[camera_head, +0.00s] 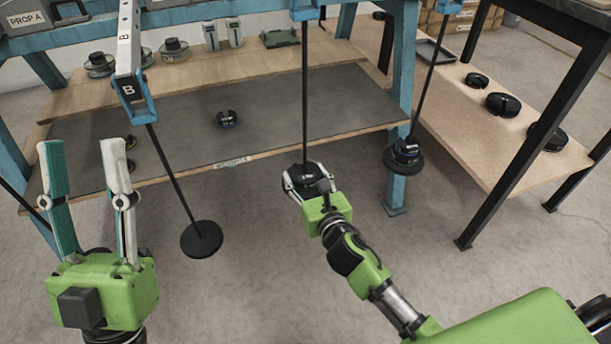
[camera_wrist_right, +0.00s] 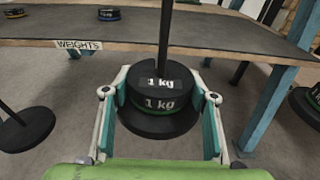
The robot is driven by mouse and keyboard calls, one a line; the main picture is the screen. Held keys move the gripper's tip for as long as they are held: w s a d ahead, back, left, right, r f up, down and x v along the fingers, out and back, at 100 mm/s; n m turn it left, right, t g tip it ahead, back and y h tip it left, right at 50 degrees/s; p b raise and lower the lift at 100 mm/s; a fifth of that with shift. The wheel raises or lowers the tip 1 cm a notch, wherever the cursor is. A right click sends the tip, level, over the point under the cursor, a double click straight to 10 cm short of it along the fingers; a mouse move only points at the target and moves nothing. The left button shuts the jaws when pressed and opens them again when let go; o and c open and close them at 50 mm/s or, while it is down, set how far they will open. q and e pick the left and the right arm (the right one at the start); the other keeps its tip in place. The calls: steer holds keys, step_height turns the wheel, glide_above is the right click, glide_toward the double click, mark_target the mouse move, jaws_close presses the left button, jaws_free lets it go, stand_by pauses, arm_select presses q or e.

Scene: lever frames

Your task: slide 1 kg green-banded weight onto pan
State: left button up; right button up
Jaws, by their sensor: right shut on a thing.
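The black 1 kg green-banded weight (camera_wrist_right: 158,100) is between the fingers of my right gripper (camera_wrist_right: 160,82), which is shut on it. In the head view, the weight (camera_head: 308,179) and right gripper (camera_head: 304,186) are at the foot of the middle hanging rod (camera_head: 305,100). The rod meets the weight's top behind its label; how far it sits in the slot is hidden. A wider black pan (camera_wrist_right: 150,130) shows directly beneath the weight; I cannot tell whether they touch. My left gripper (camera_head: 84,150) is open and empty at the left.
An empty pan (camera_head: 202,240) hangs from the beam marked B (camera_head: 128,90). A blue post (camera_head: 398,185) stands right.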

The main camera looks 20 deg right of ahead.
steer(key=shift+w+r, duration=0.1)
steer(key=shift+r, duration=0.15)
steer(key=o, duration=1.8)
steer(key=shift+f, duration=0.1)
steer(key=shift+f, duration=0.3)
steer(key=shift+r, duration=0.1)
steer(key=shift+s, duration=0.2)
